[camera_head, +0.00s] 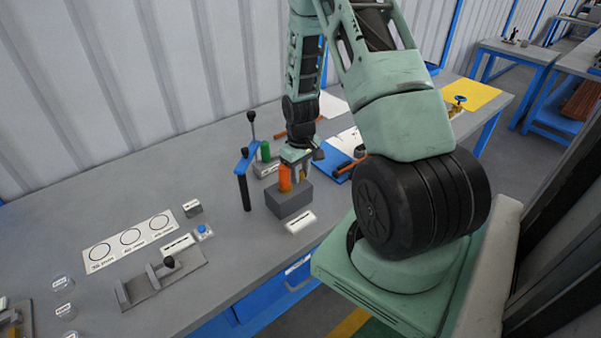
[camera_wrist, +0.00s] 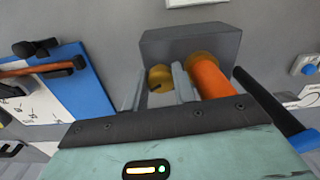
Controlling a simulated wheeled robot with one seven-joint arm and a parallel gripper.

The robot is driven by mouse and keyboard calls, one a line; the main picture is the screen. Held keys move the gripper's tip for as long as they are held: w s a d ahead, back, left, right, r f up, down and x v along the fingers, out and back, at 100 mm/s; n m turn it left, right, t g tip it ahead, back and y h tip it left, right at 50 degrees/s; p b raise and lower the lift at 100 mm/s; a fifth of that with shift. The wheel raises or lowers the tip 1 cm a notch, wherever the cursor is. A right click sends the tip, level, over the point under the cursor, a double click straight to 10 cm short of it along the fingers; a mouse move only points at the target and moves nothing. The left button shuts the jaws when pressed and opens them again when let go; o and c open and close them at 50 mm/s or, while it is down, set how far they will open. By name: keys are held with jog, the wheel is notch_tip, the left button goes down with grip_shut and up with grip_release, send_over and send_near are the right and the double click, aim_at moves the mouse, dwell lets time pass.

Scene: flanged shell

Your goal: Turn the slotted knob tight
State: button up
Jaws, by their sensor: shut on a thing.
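The slotted knob (camera_wrist: 160,76) is a small brass cylinder on the grey block (camera_wrist: 190,40), with a dark slot on its face. My gripper (camera_wrist: 162,88) points at the block, with one finger on each side of the knob, and is shut on it. An orange cylinder (camera_wrist: 212,80) with a brass collar stands on the same block, just right of the right finger. In the head view the block (camera_head: 288,201) stands on the bench with the orange cylinder (camera_head: 285,178) upright on it. There my gripper (camera_head: 298,168) comes down from above, and the knob is mostly hidden behind it.
A blue board with an orange-handled tool (camera_head: 350,168) lies to the right. A white label (camera_head: 300,221) lies in front. The bench's left middle (camera_head: 70,215) is clear.

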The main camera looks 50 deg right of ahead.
jog(key=o, duration=1)
